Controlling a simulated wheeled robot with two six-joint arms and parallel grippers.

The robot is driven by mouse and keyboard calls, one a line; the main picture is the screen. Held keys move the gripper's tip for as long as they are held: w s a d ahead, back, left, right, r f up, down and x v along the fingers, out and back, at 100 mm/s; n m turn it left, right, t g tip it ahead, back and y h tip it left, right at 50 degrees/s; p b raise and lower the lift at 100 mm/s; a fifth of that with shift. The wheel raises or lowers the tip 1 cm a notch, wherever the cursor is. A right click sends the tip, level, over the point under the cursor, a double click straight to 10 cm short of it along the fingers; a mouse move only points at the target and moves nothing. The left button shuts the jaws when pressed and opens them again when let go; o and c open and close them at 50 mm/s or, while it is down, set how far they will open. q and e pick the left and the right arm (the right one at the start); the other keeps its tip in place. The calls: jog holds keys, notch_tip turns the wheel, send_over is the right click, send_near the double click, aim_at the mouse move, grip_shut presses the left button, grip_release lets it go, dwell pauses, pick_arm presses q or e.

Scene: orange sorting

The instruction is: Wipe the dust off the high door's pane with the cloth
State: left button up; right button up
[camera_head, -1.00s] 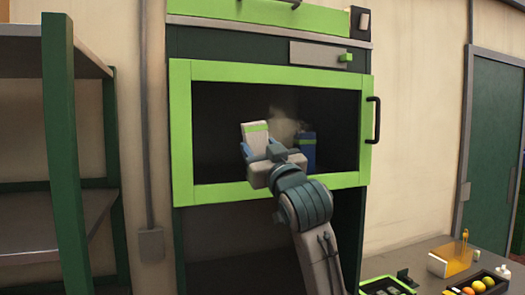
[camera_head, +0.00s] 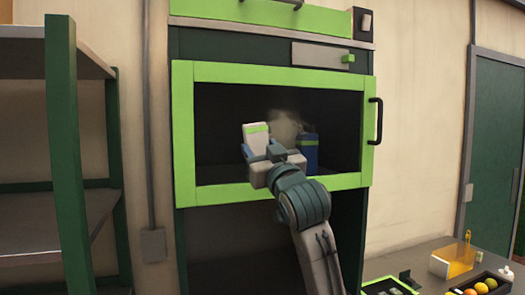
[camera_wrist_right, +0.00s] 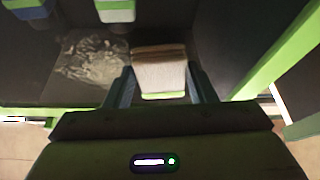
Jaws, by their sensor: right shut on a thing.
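The high door (camera_head: 183,130) is a green frame around a dark pane (camera_head: 225,110) with a black handle at its right. A pale, smeared dust patch (camera_head: 287,122) shows on the pane; it also shows in the right wrist view (camera_wrist_right: 92,60), left of the cloth. My right gripper (camera_head: 265,152) is in front of the pane, just below and left of the dust. It is shut on the folded beige cloth (camera_wrist_right: 160,72), seen between its fingers in the right wrist view. I cannot tell whether the cloth touches the pane. My left gripper is not in view.
Green-posted shelves (camera_head: 66,150) stand at the left. A worktop at the lower right holds a fruit tray (camera_head: 482,287) and an orange-sided container (camera_head: 453,262). A drawer-like green front is above.

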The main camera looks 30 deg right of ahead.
jog(key=shift+w+d, duration=0.1)
jog(key=shift+w, duration=0.25)
jog(key=shift+d, duration=0.1)
